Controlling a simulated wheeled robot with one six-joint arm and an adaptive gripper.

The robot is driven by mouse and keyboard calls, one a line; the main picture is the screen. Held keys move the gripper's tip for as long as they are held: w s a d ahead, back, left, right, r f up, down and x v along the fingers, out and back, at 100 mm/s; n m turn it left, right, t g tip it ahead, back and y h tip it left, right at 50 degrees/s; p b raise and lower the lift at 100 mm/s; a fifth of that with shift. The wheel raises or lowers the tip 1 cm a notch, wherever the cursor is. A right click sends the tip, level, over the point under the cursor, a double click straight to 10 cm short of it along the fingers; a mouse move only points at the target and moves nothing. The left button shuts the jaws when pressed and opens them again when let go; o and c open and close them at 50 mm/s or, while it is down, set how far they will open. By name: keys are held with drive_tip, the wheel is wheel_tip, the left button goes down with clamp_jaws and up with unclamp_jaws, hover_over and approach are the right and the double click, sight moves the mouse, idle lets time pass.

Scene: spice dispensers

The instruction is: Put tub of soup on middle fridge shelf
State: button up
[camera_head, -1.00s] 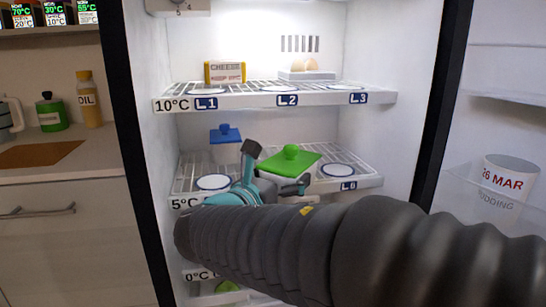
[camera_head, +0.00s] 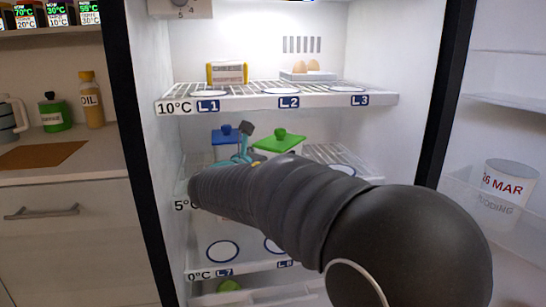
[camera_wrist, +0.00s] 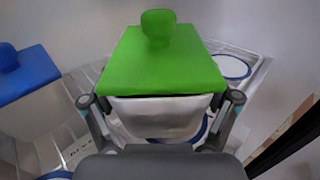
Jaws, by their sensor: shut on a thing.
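A tub with a green lid (camera_head: 280,142) and a pale body is at the middle shelf, marked 5°C; I cannot read its contents. My gripper (camera_wrist: 160,101) is shut on this tub, with one finger on each side of its body, below the lid, in the wrist view. In the head view my arm hides most of my gripper and the tub's base. A blue-lidded tub (camera_head: 225,140) stands to the left of the green-lidded one, and it shows at the left edge of the wrist view (camera_wrist: 25,75). I cannot tell whether the held tub touches the shelf.
The middle shelf (camera_head: 350,160) has a bare marked spot at right. The upper shelf (camera_head: 318,101) carries a cheese pack (camera_head: 227,73) and eggs (camera_head: 306,67). The lower shelf (camera_head: 240,270) has empty ring marks. A pudding cup (camera_head: 507,187) sits in the open door.

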drive_tip(key=shift+w+a, duration=0.1)
drive_tip(key=shift+w, duration=0.45)
drive_tip(key=shift+s+f, duration=0.1)
drive_tip(key=shift+f, duration=0.6)
drive_tip(key=shift+f, duration=0.2)
drive_tip(key=o, duration=1.3)
drive_tip(key=shift+r, duration=0.15)
drive_tip(key=v, duration=1.2)
drive_tip(key=shift+b, duration=0.3)
